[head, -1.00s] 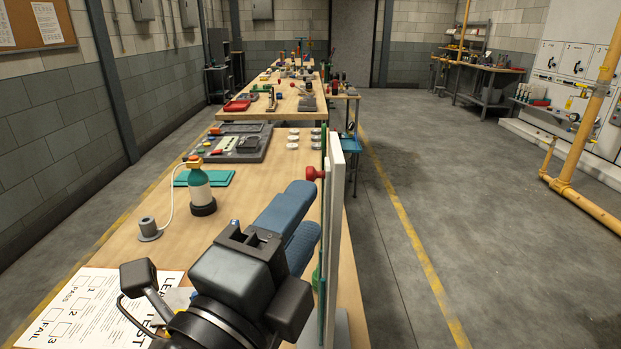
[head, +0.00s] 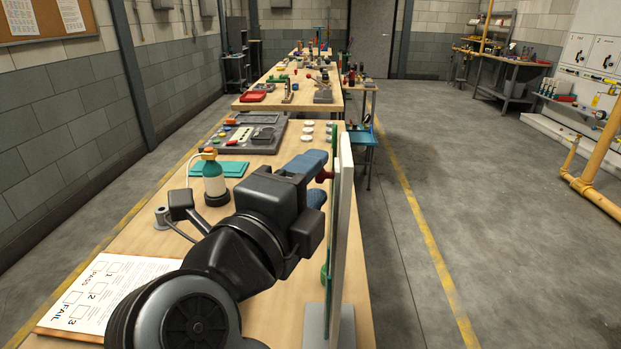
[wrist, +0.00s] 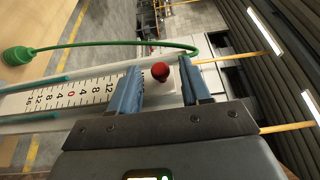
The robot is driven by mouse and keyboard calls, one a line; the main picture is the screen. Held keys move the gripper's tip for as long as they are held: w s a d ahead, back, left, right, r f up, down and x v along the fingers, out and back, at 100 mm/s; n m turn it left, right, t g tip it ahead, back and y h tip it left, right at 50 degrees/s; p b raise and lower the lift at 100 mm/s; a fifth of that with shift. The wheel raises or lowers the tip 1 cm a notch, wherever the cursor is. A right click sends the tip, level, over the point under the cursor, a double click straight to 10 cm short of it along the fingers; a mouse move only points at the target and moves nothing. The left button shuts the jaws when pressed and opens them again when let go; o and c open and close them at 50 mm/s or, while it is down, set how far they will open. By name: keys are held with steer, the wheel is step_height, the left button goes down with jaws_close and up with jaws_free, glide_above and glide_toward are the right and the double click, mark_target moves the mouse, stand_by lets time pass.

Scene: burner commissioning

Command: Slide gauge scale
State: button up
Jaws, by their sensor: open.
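The gauge's white scale (wrist: 70,95), with black marks and a red 0, shows in the wrist view. A round red knob (wrist: 160,72) is at one end of the scale. It also shows in the head view (head: 322,176), on the near face of an upright board (head: 343,230) seen almost edge-on. My gripper (wrist: 162,66) has blue fingers, spread apart, with the knob in the gap between them. I see space on both sides of the knob. In the head view, my gripper (head: 317,181) points at the board and partly hides the knob.
A green hose (wrist: 110,45) with a green bulb (wrist: 18,56) runs beside the scale. Floor is clear right of the board.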

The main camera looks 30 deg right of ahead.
steer(key=shift+c, duration=0.2)
jaws_close()
stand_by(0.3)
